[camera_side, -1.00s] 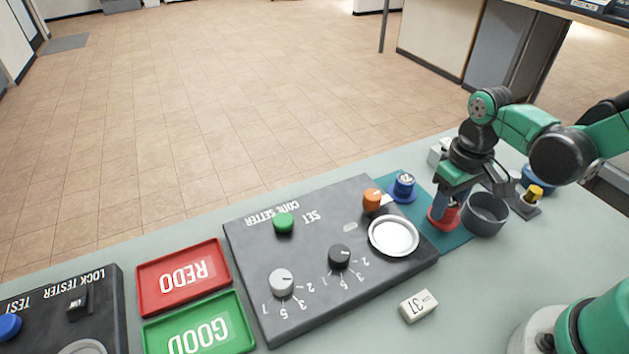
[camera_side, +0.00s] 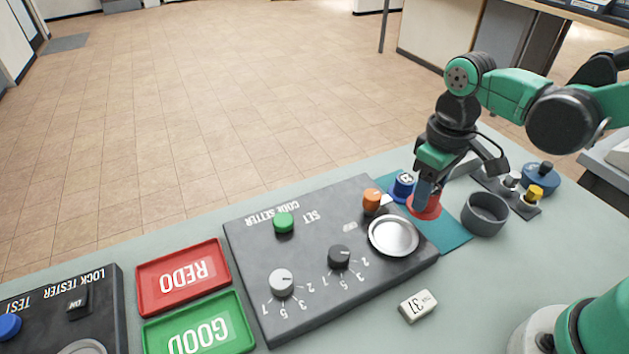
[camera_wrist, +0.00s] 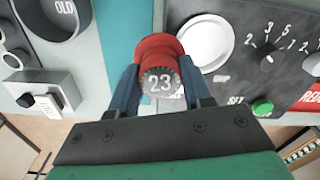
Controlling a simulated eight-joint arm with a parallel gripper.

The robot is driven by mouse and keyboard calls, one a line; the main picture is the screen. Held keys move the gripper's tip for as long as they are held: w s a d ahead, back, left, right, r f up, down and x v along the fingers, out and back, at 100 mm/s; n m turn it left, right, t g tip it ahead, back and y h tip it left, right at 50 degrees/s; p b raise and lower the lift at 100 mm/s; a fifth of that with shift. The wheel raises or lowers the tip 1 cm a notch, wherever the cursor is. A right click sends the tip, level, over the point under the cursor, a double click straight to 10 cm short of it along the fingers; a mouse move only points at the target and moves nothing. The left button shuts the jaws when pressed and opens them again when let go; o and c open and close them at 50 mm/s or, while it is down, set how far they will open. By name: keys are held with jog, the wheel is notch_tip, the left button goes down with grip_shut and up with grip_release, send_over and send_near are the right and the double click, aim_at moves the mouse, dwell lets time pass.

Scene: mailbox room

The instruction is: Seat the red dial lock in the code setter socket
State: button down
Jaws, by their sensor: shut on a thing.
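The red dial lock (camera_wrist: 160,62), marked 23, is between the two fingers of my gripper (camera_wrist: 160,90) in the wrist view. In the side view my gripper (camera_side: 428,193) is shut on the red lock (camera_side: 424,207), over the teal mat (camera_side: 447,235). I cannot tell how far it is off the mat. The code setter (camera_side: 310,240) is a dark panel with a round, pale socket (camera_side: 393,236) at its right end. The socket also shows in the wrist view (camera_wrist: 205,45), empty, just right of the lock.
A blue dial lock (camera_side: 402,186) stands close behind my gripper, near the orange knob (camera_side: 372,200). A grey cup (camera_side: 485,214) stands to the right. A white counter block (camera_side: 418,305) lies in front of the panel. Red (camera_side: 183,278) and green trays (camera_side: 199,326) lie to the left.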

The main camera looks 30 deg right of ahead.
aim_at(393, 237)
jog(key=a+n, duration=0.1)
jog(key=a+r+n, duration=0.1)
jog(key=a, duration=0.3)
jog(key=shift+s+r+n, duration=0.2)
jog(key=shift+r+n, duration=0.2)
jog(key=shift+a+f, duration=0.15)
jog(key=shift+f, duration=1.8)
jog(key=shift+f, duration=0.3)
jog(key=shift+f, duration=0.4)
jog(key=shift+c, duration=0.3)
grip_release()
